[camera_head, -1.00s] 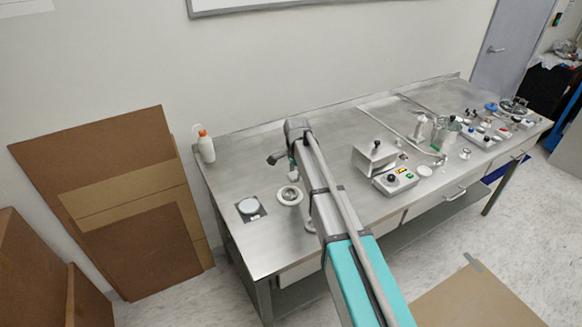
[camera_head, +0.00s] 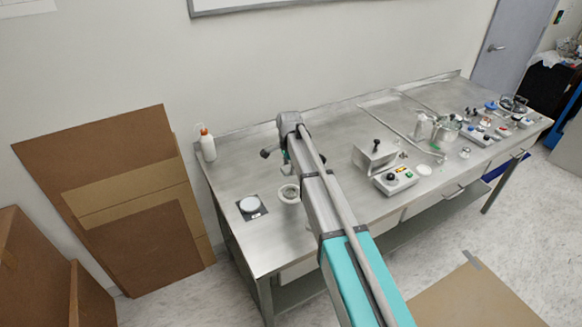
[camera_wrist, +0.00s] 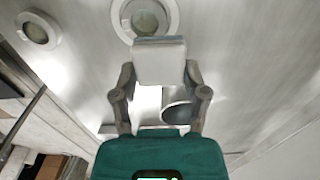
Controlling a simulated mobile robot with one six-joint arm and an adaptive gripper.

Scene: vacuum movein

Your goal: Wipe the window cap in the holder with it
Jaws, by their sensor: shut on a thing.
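My gripper (camera_wrist: 160,78) is shut on a white pad-like block (camera_wrist: 160,58), which looks like the wipe. In the wrist view, a pale ring-shaped holder (camera_wrist: 122,14) with a round grey centre, apparently the window cap (camera_wrist: 146,17), lies just beyond the block. The block's edge overlaps the near side of the ring in this view; I cannot tell if they touch. In the head view, the holder (camera_head: 288,199) stands on the left part of the steel bench, partly covered by my arm. My fingers and the block do not show clearly there.
The steel bench (camera_head: 330,130) has a white disc on a dark square plate (camera_head: 262,211) left of the holder. A white bottle with an orange top (camera_head: 208,147) stands at the back left corner. A control box (camera_head: 395,181) and a metal block device (camera_head: 373,159) stand to the right.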

